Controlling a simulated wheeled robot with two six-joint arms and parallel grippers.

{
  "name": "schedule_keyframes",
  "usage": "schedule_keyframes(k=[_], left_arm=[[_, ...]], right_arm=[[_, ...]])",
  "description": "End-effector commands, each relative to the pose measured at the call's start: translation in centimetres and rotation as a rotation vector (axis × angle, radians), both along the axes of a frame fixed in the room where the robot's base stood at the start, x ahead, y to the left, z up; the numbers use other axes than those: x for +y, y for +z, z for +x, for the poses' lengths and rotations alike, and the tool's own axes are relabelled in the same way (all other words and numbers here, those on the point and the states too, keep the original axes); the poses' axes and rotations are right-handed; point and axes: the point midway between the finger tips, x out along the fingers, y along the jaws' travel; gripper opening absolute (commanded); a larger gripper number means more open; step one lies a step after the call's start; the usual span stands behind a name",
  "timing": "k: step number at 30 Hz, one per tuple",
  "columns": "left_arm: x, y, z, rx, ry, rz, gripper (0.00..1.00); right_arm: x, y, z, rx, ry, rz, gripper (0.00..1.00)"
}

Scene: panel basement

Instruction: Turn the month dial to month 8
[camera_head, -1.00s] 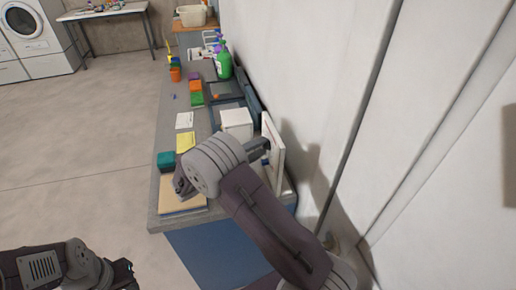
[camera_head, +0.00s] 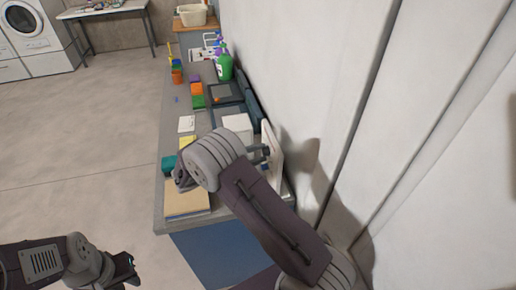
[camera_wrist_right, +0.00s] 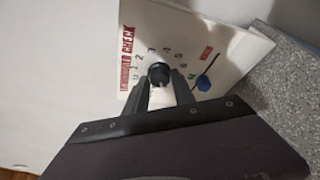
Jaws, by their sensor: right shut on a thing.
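A white panel (camera_head: 272,158) stands upright at the right side of the bench, against the wall. In the right wrist view the panel (camera_wrist_right: 215,60) shows red lettering ending in "CHECK", a row of small numbers, a red mark and a blue mark. A round black dial knob (camera_wrist_right: 158,71) sits on it below the numbers. My right gripper (camera_wrist_right: 160,82) is shut on this knob, with a finger on each side. Its fingers (camera_head: 262,154) reach the panel's face in the head view. The month setting is too small to read. My left gripper (camera_head: 126,266) is low at left, away from the bench.
The grey bench (camera_head: 165,140) holds a white box (camera_head: 237,124), a tan board (camera_head: 187,204), a teal block (camera_head: 168,164), coloured blocks (camera_head: 197,94) and a green bottle (camera_head: 225,66). The wall (camera_head: 300,80) is close on the right. Open floor (camera_head: 80,150) lies left.

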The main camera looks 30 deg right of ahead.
Motion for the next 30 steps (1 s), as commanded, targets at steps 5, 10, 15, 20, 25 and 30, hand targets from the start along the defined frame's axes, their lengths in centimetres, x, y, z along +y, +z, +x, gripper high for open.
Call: schedule_keyframes(k=[5, 10, 15, 20, 25, 30], left_arm=[[0.0, 2.4, 0.0, 0.0, 0.0, 0.0, 0.25], [0.0, 3.8, 0.0, 0.0, 0.0, 0.0, 0.25], [0.0, 4.8, 0.0, 0.0, 0.0, 0.0, 0.25], [0.0, 5.4, 0.0, 0.0, 0.0, 0.0, 0.25], [0.0, 5.7, 0.0, 0.0, 0.0, 0.0, 0.25], [0.0, 5.8, 0.0, 0.0, 0.0, 0.0, 0.25]], right_arm=[[-0.1, 0.6, 0.1, 0.155, -0.002, 0.038, 0.0], [-0.1, 0.6, 0.1, 0.29, -0.002, 0.071, 0.0], [-0.1, 0.5, 0.2, 0.398, -0.002, 0.097, 0.0], [-0.1, 0.5, 0.3, 0.471, -0.001, 0.114, 0.0], [-0.1, 0.4, 0.3, 0.518, -0.001, 0.125, 0.0], [-0.1, 0.3, 0.3, 0.539, -0.001, 0.129, 0.0]])
